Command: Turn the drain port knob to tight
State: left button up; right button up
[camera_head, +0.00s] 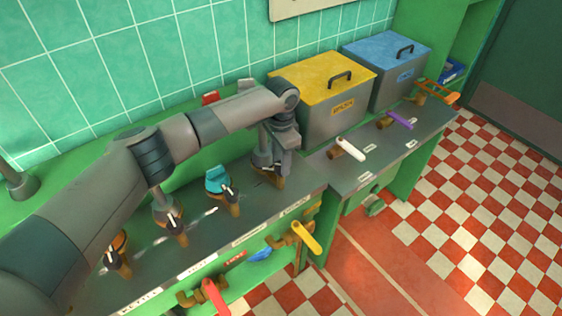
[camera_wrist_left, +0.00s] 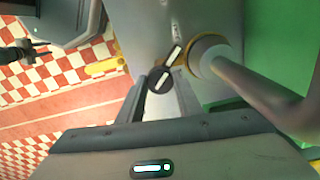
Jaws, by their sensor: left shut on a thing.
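A row of dark knobs with white pointer marks stands along the counter. The knob at the row's right end (camera_head: 270,169) is partly hidden by my left gripper (camera_head: 279,160), which reaches down over it. In the left wrist view this black knob (camera_wrist_left: 160,79) shows between the fingertips of my left gripper (camera_wrist_left: 166,93), which is shut on it. A white mark runs toward the upper right from the knob. Which knob is the drain port, and the words around it, are not readable. My right gripper (camera_wrist_left: 38,50) shows small at the left wrist view's left edge, fingers apart and empty.
Other knobs (camera_head: 175,225) stand to the left, one on a teal-topped fitting (camera_head: 216,180). Yellow (camera_head: 305,237) and red (camera_head: 214,297) levers stick out from the counter front. A yellow-lidded bin (camera_head: 318,80) and a blue-lidded bin (camera_head: 385,65) stand behind. The checkered floor (camera_head: 460,230) is clear.

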pick_arm(q)
jog(key=m, duration=0.8)
jog(key=shift+r+m, duration=0.1)
jog(key=shift+m, duration=0.2)
dwell(0.4)
jog(key=o, duration=1)
jog(key=shift+o, duration=0.2)
notch_tip(320, 180, up, 17)
jog(key=b, duration=0.5)
jog(key=shift+r, duration=0.15)
